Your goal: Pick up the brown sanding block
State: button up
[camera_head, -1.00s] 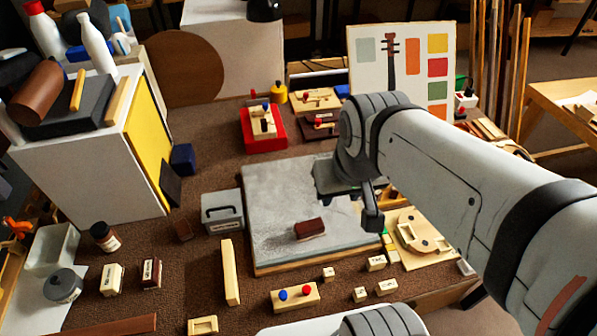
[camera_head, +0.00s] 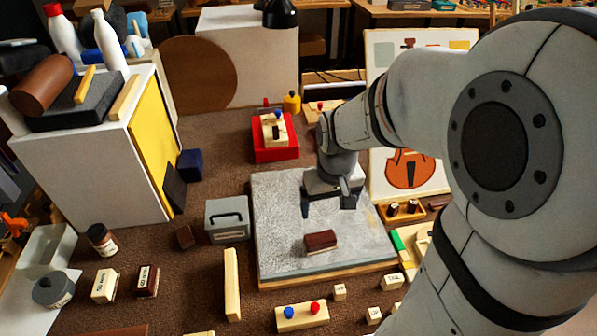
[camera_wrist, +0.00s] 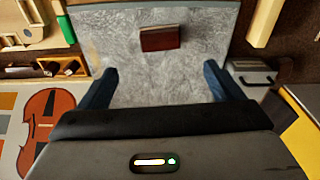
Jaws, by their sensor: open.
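The brown sanding block (camera_head: 320,242) lies on the grey work slab (camera_head: 290,215), a little toward the slab's near edge. It also shows in the wrist view (camera_wrist: 160,38), beyond the fingertips and roughly between their lines. My gripper (camera_head: 328,206) hangs above the slab, behind the block in the head view. In the wrist view its two dark fingers (camera_wrist: 160,80) are wide apart with nothing between them. The gripper does not touch the block.
A grey case with a handle (camera_head: 228,219) stands left of the slab. A red tray (camera_head: 275,150) sits behind it. A wooden strip (camera_head: 232,284) and a piece with blue and red knobs (camera_head: 302,316) lie in front. The slab around the block is clear.

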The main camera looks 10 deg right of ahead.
aim_at(320, 237)
jog(key=shift+o, duration=1.2)
jog(key=shift+g, duration=0.6)
jog(key=w+f, duration=0.1)
jog(key=f, duration=0.2)
jog(key=w+f+b, duration=0.1)
jog(key=f, duration=0.3)
jog(key=w+f+b, duration=0.1)
jog(key=f, duration=0.2)
jog(key=shift+w+f, duration=0.15)
jog(key=shift+w, duration=0.25)
notch_tip(320, 237, down, 8)
jog(key=shift+w+f, duration=0.15)
jog(key=shift+c, duration=0.6)
jog(key=c, duration=0.9)
